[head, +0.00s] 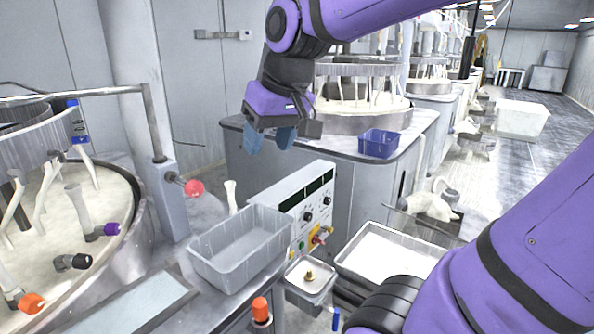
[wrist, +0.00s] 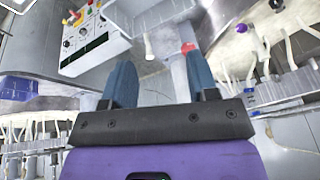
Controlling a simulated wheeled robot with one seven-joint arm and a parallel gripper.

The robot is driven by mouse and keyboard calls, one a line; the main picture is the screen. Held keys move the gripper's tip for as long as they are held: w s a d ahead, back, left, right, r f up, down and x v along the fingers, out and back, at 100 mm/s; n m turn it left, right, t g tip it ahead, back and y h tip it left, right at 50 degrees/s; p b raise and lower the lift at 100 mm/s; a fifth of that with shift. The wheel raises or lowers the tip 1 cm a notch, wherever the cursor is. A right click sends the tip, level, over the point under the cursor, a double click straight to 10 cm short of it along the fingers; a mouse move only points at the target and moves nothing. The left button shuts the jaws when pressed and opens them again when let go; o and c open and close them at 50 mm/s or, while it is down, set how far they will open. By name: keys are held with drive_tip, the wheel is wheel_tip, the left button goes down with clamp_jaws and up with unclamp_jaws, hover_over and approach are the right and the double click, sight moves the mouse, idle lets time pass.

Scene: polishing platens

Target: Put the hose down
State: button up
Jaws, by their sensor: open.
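My gripper (head: 270,141) hangs in the air above the control box, before the grey cabinet of the middle platen. Its two blue fingers are apart; the wrist view also shows the gripper (wrist: 158,68) with no hose between them. A short white hose end (head: 230,195) stands upright behind the grey tub; a similar pale piece shows beyond the fingers in the wrist view (wrist: 148,47). Several white hoses with coloured ends, such as a purple-tipped one (head: 88,226), are at the left platen. I cannot tell which hose the task names.
An empty grey tub (head: 240,245) stands beside the control panel (head: 312,208). A red knob (head: 194,187) is on the post at left. A blue basket (head: 378,143) sits on the grey cabinet (head: 262,172). A white-filled tray (head: 390,255) is at lower right.

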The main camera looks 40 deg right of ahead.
drive_tip(key=s+a+f+n+t, duration=0.1)
drive_tip(key=s+f, duration=0.1)
drive_tip(key=s, duration=0.6)
drive_tip(key=shift+s+a+f+h, duration=0.25)
drive_tip(key=shift+s+a+h, duration=0.05)
drive_tip(key=shift+h, duration=0.1)
drive_tip(key=shift+c, duration=0.2)
